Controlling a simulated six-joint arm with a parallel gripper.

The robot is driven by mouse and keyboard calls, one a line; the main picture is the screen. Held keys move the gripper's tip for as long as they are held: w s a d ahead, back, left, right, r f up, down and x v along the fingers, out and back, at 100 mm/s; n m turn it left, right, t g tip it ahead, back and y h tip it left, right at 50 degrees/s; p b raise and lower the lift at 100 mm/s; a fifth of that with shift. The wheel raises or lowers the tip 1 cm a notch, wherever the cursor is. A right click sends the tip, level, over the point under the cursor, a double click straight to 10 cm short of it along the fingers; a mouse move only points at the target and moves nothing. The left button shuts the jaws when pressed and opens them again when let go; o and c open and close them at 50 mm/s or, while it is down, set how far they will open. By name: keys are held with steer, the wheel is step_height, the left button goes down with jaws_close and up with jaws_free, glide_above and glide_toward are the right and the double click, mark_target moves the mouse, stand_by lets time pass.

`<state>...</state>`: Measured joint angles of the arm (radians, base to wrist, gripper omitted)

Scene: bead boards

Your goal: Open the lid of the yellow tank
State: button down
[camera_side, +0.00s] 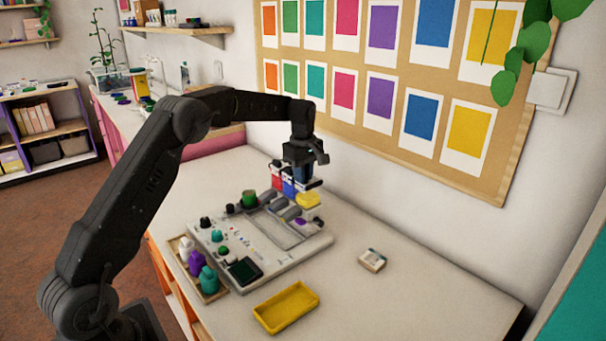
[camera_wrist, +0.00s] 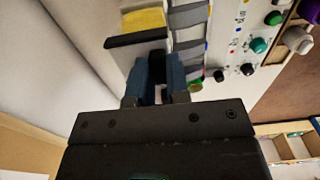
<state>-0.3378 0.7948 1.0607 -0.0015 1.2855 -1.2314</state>
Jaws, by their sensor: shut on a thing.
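The yellow tank (camera_side: 308,200) stands at the back right end of the grey board, in a row with a red tank (camera_side: 276,177) and a blue tank (camera_side: 289,186). Its dark lid (camera_side: 313,184) shows as a thin plate by the tank's top; how far it is raised is hard to tell. In the wrist view, the lid (camera_wrist: 137,38) is a dark bar beside the yellow tank (camera_wrist: 143,20). My gripper (camera_wrist: 158,72) is shut on a small black part at the lid, between its bluish fingers. In the side view, my gripper (camera_side: 303,172) is directly above the tanks.
The grey board (camera_side: 291,268) carries several knobs and grey rollers. Bottles in a wooden tray (camera_side: 212,296) stand at its left. The wall is close behind; the right of the table is clear.

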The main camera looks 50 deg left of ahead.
steer(key=shift+s, duration=1.9)
steer(key=c, duration=1.1)
jaws_free()
steer(key=shift+r, duration=0.15)
step_height(320, 180, up, 14)
steer(key=shift+f, duration=0.2)
